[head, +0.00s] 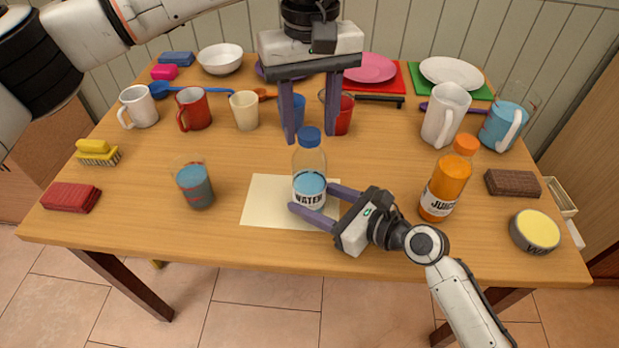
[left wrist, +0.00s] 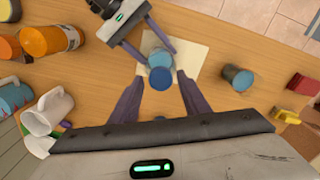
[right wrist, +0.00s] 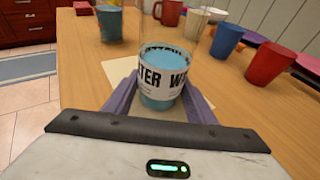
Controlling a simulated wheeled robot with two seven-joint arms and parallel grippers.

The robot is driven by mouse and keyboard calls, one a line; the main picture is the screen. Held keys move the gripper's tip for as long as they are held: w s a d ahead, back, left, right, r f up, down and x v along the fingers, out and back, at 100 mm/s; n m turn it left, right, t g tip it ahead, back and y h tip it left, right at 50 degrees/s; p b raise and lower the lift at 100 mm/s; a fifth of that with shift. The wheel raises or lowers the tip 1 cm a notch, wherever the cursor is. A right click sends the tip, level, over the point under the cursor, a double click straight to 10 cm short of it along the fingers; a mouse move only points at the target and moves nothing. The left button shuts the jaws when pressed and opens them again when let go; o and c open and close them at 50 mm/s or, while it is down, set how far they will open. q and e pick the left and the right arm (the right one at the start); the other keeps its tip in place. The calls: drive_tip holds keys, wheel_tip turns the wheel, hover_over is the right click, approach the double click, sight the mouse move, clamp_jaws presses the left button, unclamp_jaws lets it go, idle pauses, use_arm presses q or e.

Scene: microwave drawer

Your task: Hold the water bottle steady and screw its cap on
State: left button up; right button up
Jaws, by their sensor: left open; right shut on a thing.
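The clear water bottle (head: 310,177) stands upright on a cream paper sheet (head: 262,205) in the middle of the table, with a blue cap (head: 310,137) at its top. I cannot tell whether the cap is tight. My right gripper (head: 318,203) is shut on the lower part of the bottle, and the bottle's label (right wrist: 164,82) shows between its fingers in the right wrist view. My left gripper (head: 306,138) is open above, its fingers pointing down, just behind or around the cap. In the left wrist view the cap (left wrist: 160,78) lies between the open fingertips (left wrist: 156,80).
An orange juice bottle (head: 446,185) stands right of my right gripper. A glass of blue liquid (head: 194,187) stands at left. Cups (head: 244,110), mugs (head: 193,109) and plates (head: 368,68) fill the back. The front edge left of centre is clear.

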use_arm(q)
drive_tip(key=n, duration=1.3)
drive_tip(key=shift+n, duration=0.4)
drive_tip(key=c, duration=1)
drive_tip(key=m, duration=1.3)
drive_tip(key=shift+m, duration=0.4)
drive_tip(key=o, duration=1)
